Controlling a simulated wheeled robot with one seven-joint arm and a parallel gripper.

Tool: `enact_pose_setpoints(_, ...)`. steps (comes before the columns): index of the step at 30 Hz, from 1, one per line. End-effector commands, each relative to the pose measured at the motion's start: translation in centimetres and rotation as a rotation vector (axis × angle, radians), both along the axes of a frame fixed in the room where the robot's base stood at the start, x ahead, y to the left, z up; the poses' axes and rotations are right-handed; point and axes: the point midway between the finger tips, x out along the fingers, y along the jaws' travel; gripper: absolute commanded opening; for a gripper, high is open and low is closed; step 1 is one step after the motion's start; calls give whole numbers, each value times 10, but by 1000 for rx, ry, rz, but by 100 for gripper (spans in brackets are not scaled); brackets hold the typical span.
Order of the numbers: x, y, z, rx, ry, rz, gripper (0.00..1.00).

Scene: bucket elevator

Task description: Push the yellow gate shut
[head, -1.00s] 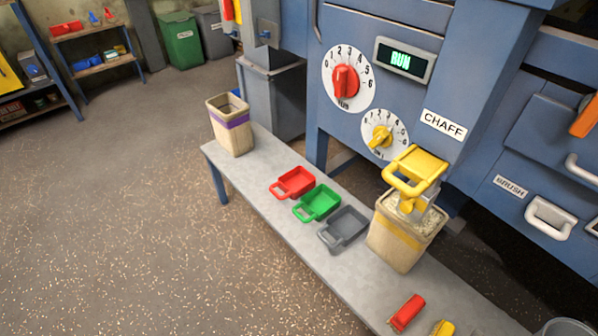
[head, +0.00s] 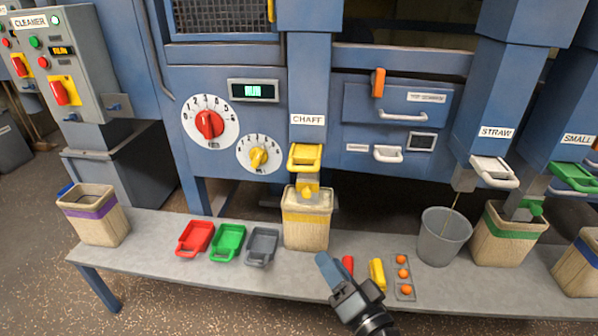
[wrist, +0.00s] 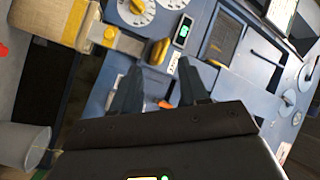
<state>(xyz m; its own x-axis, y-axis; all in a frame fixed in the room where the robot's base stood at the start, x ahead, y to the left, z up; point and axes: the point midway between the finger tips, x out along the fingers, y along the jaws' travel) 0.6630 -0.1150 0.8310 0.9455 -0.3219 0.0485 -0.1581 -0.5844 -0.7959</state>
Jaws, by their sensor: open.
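The yellow gate (head: 305,157) sits at the foot of the blue chute marked CHAFF in the head view. Its handle sticks out to the front, above a tan bin with a yellow band (head: 306,222). The gate's yellow handle also shows in the wrist view (wrist: 158,52), up and ahead of the fingers. My gripper (head: 328,266) is in front of the bench, low and right of the gate, apart from it. In the wrist view my gripper (wrist: 160,88) has its two fingers spread with nothing between them.
Red (head: 195,238), green (head: 228,243) and grey (head: 262,247) scoops lie on the grey bench (head: 155,242), left of the yellow-banded bin. A grey bucket (head: 443,238) stands to the right. White (head: 494,172) and green (head: 574,177) gates hang further right. Dials are on the panel.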

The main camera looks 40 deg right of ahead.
Motion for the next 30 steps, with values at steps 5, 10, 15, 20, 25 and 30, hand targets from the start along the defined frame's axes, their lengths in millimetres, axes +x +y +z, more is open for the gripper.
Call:
enact_pose_setpoints(5, 75, -45, 12, 217, -155, -67, 44)
enact_pose_setpoints(10, 126, -78, 28, 382, -268, -101, 44)
enact_pose_setpoints(15, 151, -96, 39, 469, -327, -114, 44)
enact_pose_setpoints(20, 162, -104, 43, 489, -342, -116, 44)
enact_pose_setpoints(25, 183, -115, 47, 489, -342, -116, 44)
enact_pose_setpoints(30, 204, -127, 51, 489, -341, -116, 44)
